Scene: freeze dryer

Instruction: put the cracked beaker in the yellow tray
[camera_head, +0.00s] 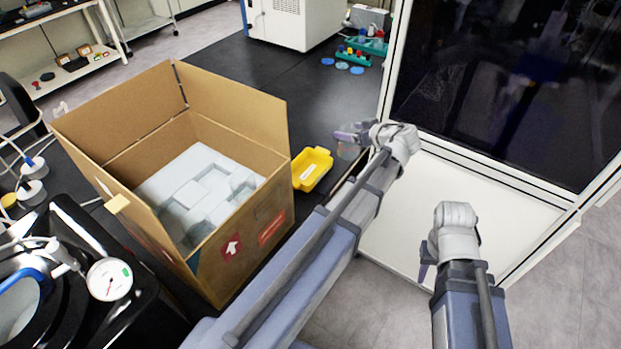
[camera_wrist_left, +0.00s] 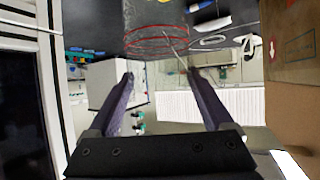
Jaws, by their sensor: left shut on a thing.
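The yellow tray (camera_head: 325,157) lies on the black bench just right of the cardboard box. It has a white label and looks empty. My left gripper (camera_head: 350,133) is up and to the right of the tray, shut on a clear glass beaker (camera_head: 348,151), which hangs below the fingers. In the left wrist view the beaker (camera_wrist_left: 155,40) shows red rings and a thin line like a crack, beyond the fingertips of my left gripper (camera_wrist_left: 159,76). My right gripper (camera_head: 426,262) hangs low at the right, away from the bench; its fingers are mostly hidden.
An open cardboard box (camera_head: 262,108) with white foam inside stands left of the tray, its walls rising above it. A white-framed cabinet with dark glass (camera_head: 500,85) is close on the right. Blue lids (camera_head: 342,66) and a teal rack lie farther back. The bench behind the tray is clear.

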